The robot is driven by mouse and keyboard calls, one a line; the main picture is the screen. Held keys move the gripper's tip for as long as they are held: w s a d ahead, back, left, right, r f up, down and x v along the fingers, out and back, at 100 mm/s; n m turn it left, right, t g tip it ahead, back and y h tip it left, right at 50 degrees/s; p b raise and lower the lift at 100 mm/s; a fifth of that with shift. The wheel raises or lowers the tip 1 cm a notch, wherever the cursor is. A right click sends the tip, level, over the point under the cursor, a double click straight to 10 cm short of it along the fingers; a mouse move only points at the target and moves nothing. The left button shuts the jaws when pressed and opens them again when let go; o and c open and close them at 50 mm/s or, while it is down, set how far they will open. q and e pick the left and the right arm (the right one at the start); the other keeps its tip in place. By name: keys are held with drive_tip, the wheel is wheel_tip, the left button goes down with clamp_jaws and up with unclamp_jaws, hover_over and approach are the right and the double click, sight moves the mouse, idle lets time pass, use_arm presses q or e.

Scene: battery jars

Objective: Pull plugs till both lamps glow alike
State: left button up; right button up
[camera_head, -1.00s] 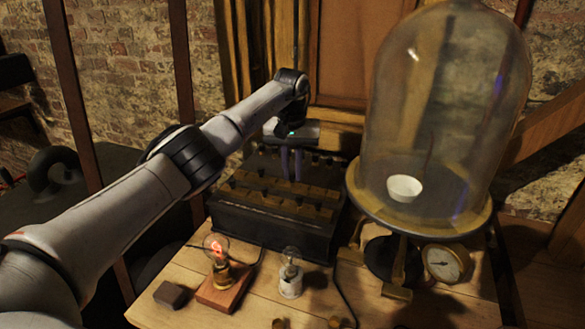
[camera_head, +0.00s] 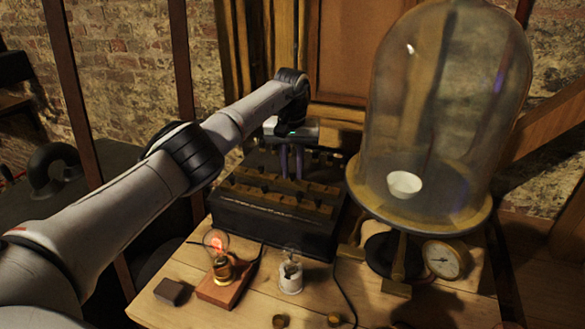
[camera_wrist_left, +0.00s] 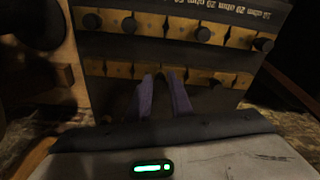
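A dark resistance box (camera_head: 275,232) with brass strips and several dark plugs stands on the wooden table; its rows also show in the left wrist view (camera_wrist_left: 170,31). The lamp on the wooden base (camera_head: 217,250) glows red. The lamp on the white base (camera_head: 290,270) shows no clear glow. My left gripper (camera_head: 291,172) points down over the box's back part. In the left wrist view its two purple fingers (camera_wrist_left: 162,82) stand a narrow gap apart at the nearer brass row; whether a plug is between the tips is too dark to tell. My right gripper is out of view.
A glass bell jar (camera_head: 440,110) with a white cup inside stands close right of the box, with a dial gauge (camera_head: 443,259) below it. A small dark block (camera_head: 170,291) and two small brass-coloured pieces (camera_head: 334,320) lie near the front. Wires run across the table.

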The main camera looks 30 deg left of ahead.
use_arm(q)
drive_tip(key=o, duration=0.3)
wheel_tip(320, 180, up, 10)
drive_tip(key=s, duration=0.1)
drive_tip(key=shift+d+r+b, duration=0.15)
drive_tip(key=shift+d+b, duration=0.15)
drive_tip(key=shift+b, duration=0.1)
drive_tip(key=f, duration=0.7)
drive_tip(key=w+f+p, duration=0.1)
drive_tip(key=f, duration=0.2)
drive_tip(key=shift+a+f, duration=0.15)
drive_tip(key=shift+a, duration=0.1)
drive_tip(key=shift+r, duration=0.2)
drive_tip(key=shift+a, duration=0.1)
